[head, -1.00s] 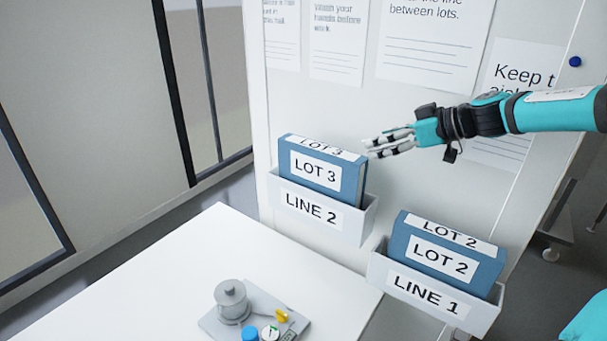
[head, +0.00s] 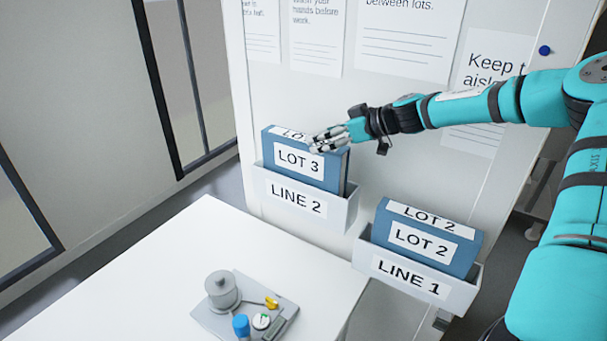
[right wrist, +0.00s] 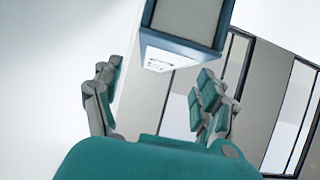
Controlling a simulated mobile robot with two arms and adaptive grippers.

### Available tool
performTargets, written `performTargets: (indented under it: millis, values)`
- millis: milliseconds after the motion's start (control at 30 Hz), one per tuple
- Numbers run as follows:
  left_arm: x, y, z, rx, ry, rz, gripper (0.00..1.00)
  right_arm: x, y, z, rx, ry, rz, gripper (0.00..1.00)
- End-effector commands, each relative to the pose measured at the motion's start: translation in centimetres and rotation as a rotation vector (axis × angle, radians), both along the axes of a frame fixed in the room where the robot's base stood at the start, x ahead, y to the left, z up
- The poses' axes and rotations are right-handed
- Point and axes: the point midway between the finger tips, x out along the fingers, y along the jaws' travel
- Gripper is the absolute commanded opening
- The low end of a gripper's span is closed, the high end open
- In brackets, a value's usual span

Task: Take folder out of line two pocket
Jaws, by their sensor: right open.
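The blue LOT 3 folder (head: 298,176) stands upright in the white LINE 2 pocket (head: 309,208) on the board, its upper part above the pocket rim. My right gripper (head: 327,141) is open at the folder's top right corner in the head view and covers part of its top label. In the right wrist view, the folder (right wrist: 185,30) shows at the top middle, beyond and between the spread fingers of the right gripper (right wrist: 160,85). I cannot tell whether a finger touches it. My left gripper is not in view.
A blue LOT 2 folder (head: 425,238) stands in the LINE 1 pocket (head: 415,277), lower right. Below is a white table (head: 200,255) holding a grey tray (head: 216,318) with a lidded pot (head: 221,288) and small items. Paper notices hang on the board above.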

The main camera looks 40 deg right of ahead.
Motion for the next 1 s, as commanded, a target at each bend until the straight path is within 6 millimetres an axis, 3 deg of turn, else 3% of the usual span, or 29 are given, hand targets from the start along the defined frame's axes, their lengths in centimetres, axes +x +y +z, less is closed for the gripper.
performTargets:
  millis: [333, 633, 1000]
  values:
    - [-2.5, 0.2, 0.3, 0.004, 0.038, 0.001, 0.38, 1.6, 0.6, -1.0, 0.0, 0.005, -0.002, 0.75]
    - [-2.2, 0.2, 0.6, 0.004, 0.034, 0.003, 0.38, 4.2, 1.4, -2.3, -0.002, 0.001, -0.002, 0.75]
    - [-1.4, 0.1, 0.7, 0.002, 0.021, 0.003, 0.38, 4.6, 1.7, -2.4, -0.001, -0.001, -0.002, 0.75]
